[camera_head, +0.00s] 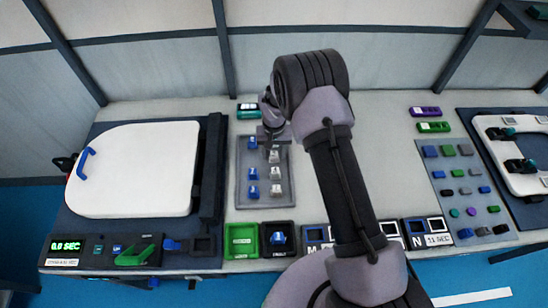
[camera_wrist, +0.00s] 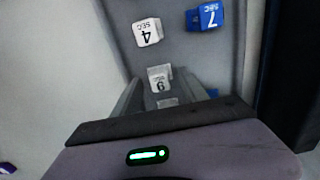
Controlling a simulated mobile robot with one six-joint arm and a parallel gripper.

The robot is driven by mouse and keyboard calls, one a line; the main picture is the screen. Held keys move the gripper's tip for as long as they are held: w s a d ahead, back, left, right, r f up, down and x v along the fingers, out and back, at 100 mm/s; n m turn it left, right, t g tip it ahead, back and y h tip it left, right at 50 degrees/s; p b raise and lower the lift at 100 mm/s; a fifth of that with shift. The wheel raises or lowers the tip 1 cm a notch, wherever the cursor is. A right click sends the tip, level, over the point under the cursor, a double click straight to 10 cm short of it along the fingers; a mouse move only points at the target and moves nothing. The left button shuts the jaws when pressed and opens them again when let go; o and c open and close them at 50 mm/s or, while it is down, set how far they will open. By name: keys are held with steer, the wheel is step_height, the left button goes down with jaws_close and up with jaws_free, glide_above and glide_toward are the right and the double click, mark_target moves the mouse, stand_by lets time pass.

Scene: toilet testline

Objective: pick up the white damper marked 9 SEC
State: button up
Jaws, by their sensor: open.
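The white damper marked 9 SEC (camera_wrist: 160,78) stands on a grey tray (camera_wrist: 185,48) in the wrist view, its label upside down. My gripper (camera_wrist: 158,86) is open, with one finger on either side of the damper in the picture. I cannot tell how far above it the fingers are. In the head view my gripper (camera_head: 270,138) is over the back part of the tray (camera_head: 243,202). The labels there are too small to read. A pale piece behind the 9 SEC damper is partly hidden by my gripper body.
A white damper marked 4 SEC (camera_wrist: 147,31) and a blue one marked 7 SEC (camera_wrist: 206,17) stand close by on the tray. A white toilet lid (camera_head: 130,170) lies to the left. Green (camera_head: 241,241) and black (camera_head: 279,253) bins stand in front of the tray.

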steer(key=shift+r, duration=0.1)
jaws_close()
